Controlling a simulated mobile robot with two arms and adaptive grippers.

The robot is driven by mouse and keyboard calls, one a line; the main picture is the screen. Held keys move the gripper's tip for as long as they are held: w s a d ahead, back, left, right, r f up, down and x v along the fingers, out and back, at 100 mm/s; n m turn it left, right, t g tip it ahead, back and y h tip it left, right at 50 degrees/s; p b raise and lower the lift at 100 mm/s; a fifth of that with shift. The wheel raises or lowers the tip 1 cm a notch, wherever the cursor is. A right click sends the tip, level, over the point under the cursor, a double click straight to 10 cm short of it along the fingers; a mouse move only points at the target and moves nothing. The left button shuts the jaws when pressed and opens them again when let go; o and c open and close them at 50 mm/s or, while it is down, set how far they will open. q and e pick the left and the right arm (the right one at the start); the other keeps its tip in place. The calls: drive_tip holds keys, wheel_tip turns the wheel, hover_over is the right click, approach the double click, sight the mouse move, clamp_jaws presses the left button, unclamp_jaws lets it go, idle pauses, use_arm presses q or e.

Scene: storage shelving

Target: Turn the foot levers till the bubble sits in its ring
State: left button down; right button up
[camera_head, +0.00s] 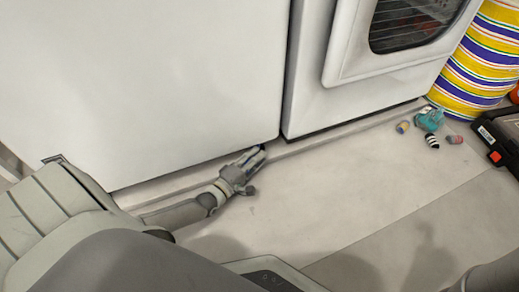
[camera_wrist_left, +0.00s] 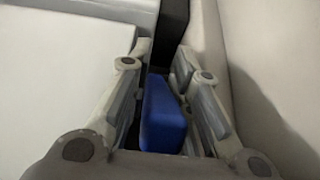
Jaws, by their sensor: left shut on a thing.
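The white appliance (camera_head: 150,80) stands on a low ledge at the left. My left gripper (camera_head: 256,158) is low at its bottom front edge, near its right corner. In the left wrist view the gripper (camera_wrist_left: 160,95) has its fingers on both sides of a blue foot lever (camera_wrist_left: 163,118) and is shut on it. In the head view the fingers mostly hide the lever. No bubble or ring shows in either view. Other foot levers cannot be made out. My right gripper is out of view.
A second white appliance with a dark window (camera_head: 410,22) stands close on the right, past a narrow gap. A striped bin (camera_head: 487,62), small loose items (camera_head: 430,120) and a black case with a red latch (camera_head: 505,135) are at the right. The middle floor is clear.

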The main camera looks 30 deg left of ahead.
use_arm(q)
drive_tip(key=c, duration=1.6)
unclamp_jaws()
drive_tip(key=shift+c, duration=0.2)
drive_tip(key=shift+o, duration=0.2)
drive_tip(key=s, duration=0.8)
drive_tip(key=s+a, duration=0.1)
drive_tip(key=s, duration=0.3)
drive_tip(key=shift+a, duration=0.1)
